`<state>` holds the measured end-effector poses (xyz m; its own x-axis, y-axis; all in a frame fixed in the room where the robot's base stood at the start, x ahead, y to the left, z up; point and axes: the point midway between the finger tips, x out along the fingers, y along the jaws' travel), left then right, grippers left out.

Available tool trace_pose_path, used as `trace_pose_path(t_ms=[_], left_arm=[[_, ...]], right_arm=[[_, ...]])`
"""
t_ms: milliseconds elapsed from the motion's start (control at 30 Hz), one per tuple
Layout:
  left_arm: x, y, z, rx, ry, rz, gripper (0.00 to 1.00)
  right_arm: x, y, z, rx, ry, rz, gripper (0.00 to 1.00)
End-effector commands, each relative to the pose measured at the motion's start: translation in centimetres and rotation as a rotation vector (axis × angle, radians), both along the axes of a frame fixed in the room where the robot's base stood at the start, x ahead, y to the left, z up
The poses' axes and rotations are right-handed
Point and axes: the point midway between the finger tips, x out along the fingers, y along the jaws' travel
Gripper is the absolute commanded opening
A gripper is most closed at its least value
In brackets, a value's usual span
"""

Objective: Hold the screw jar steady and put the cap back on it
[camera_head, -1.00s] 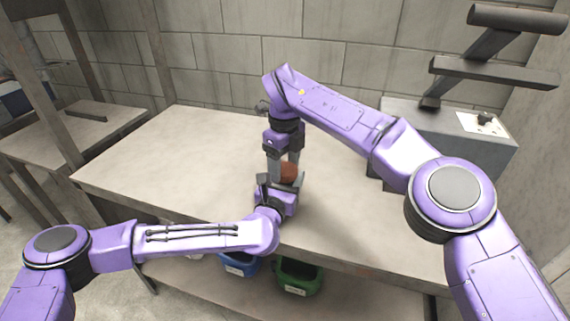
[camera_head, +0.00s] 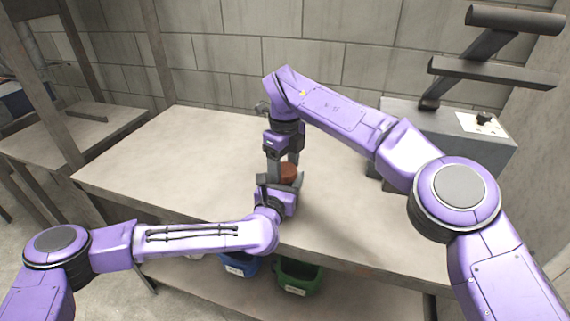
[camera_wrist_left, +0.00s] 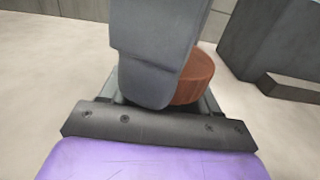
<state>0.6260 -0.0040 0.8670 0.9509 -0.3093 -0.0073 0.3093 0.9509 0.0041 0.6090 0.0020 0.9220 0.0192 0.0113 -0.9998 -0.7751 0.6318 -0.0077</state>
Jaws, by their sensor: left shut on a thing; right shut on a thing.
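A round reddish-brown cap (camera_head: 289,171) shows between my two grippers over the table; it is also in the left wrist view (camera_wrist_left: 196,80). My right gripper (camera_head: 283,160) comes down from above and is shut on the cap, with a grey finger hiding much of it in the wrist view. My left gripper (camera_head: 281,183) reaches in from the front, low over the table, and is shut on the jar just below the cap. The jar itself is hidden by the fingers, so I cannot tell whether the cap is seated on it.
The pale table (camera_head: 180,160) is clear on the left and behind the grippers. A grey machine (camera_head: 455,140) with a control panel stands at the right. Blue (camera_head: 237,265) and green (camera_head: 299,276) bins sit on the shelf below the front edge.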

Motion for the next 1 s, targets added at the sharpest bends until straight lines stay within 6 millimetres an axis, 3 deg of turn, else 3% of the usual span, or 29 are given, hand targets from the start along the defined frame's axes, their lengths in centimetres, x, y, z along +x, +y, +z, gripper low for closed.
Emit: trace_pose_path(t_ms=[33, 167, 200, 833, 1000], left_arm=[[0.3, 0.2, 1.1, -0.008, -0.023, 0.006, 0.06], [0.3, 0.1, 1.1, -0.008, -0.023, 0.005, 0.06], [0.3, 0.1, 1.1, -0.008, -0.023, 0.005, 0.06], [0.2, 0.0, 1.1, -0.007, -0.023, 0.001, 0.06], [0.2, -0.1, 1.1, -0.008, -0.023, 0.001, 0.06]], right_arm=[[-0.1, -0.2, -1.4, -0.02, 0.012, 0.005, 0.32], [-0.1, -0.2, -1.4, -0.02, 0.011, 0.006, 0.32], [-0.1, -0.2, -1.4, -0.02, 0.011, 0.006, 0.73], [-0.2, -0.1, -1.4, -0.019, 0.014, 0.006, 0.73], [-0.2, -0.1, 0.3, -0.018, 0.013, 0.003, 0.73]])
